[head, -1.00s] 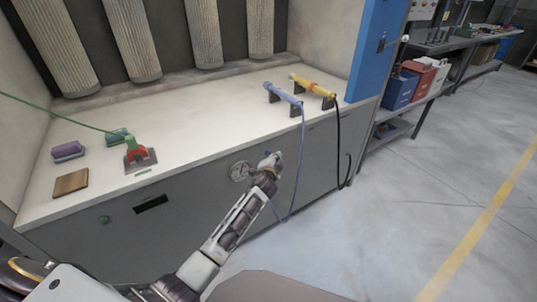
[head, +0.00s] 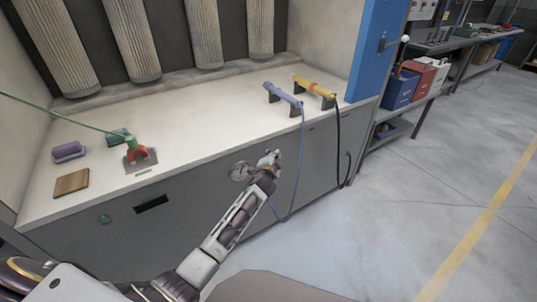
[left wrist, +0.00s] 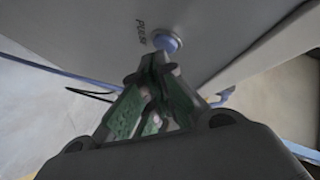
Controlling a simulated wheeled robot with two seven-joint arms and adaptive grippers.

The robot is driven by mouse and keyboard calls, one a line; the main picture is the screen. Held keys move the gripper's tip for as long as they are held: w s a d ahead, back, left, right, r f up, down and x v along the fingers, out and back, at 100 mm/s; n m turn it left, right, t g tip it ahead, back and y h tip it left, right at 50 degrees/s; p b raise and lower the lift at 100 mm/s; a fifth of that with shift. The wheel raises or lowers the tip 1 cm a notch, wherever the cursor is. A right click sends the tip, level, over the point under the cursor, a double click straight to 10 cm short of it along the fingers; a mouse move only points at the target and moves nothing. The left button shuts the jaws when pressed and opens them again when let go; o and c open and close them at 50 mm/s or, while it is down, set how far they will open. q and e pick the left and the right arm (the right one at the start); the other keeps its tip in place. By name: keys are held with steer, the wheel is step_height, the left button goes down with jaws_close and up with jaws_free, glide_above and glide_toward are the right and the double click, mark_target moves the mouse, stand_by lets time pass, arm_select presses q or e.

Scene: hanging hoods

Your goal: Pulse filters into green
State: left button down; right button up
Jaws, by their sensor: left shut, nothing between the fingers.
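Several pleated filters (head: 132,40) hang in the hood behind the white bench top. A round gauge (head: 239,171) sits on the grey front panel; its needle and any green zone are too small to read. In the left wrist view a round blue button (left wrist: 167,41) stands out from the panel, beside the word PULSE. My left gripper (head: 273,157) is just right of the gauge, in front of the panel, and hides the button in the head view. Its fingers (left wrist: 158,62) are shut and empty, with tips at the button; I cannot tell whether they touch. My right gripper is out of view.
A blue-handled tool (head: 283,95) and a yellow-handled tool (head: 314,86) rest on stands, their cables hanging over the front. Floor at right is clear.

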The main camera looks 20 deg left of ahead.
arm_select(q)
steer(key=shift+w+a, duration=0.25)
steer(key=shift+a, duration=0.05)
stand_by(0.8)
steer(key=shift+s+d, duration=0.55)
steer(key=shift+d, duration=0.1)
steer(key=shift+d, duration=0.1)
stand_by(0.6)
steer(key=s+d, duration=0.3)
steer(key=shift+d, duration=0.35)
stand_by(0.3)
stand_by(0.8)
